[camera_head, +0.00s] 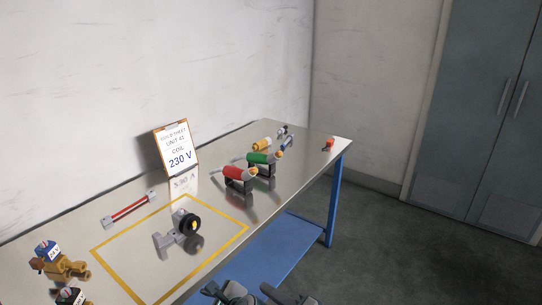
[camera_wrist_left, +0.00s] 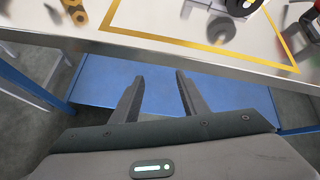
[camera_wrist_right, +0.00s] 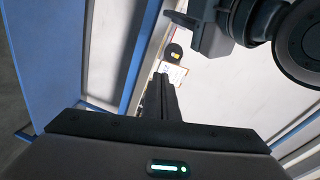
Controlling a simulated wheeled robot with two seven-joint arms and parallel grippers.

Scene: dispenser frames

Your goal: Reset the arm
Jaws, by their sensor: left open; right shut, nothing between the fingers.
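My left gripper (camera_wrist_left: 160,76) is open and empty in the left wrist view. Its two fingers stand apart over the blue lower shelf, short of the table's front edge. My right gripper (camera_wrist_right: 165,98) is shut and empty in the right wrist view, its fingers together. In the head view dark gripper parts show only at the bottom edge, in front of the table (camera_head: 120,220). Neither gripper touches anything on the table. A grey valve-like body with a black ring (camera_head: 187,222) lies inside the yellow outline on the tabletop.
Red (camera_head: 237,173), green (camera_head: 261,158) and yellow (camera_head: 262,145) cylinders sit on the table. A build sheet (camera_head: 177,150) reading "COIL 230 V" stands at the back. A red-and-grey rod (camera_head: 130,208) lies at left. Brass parts (camera_head: 62,266) are at front left. Open floor lies right.

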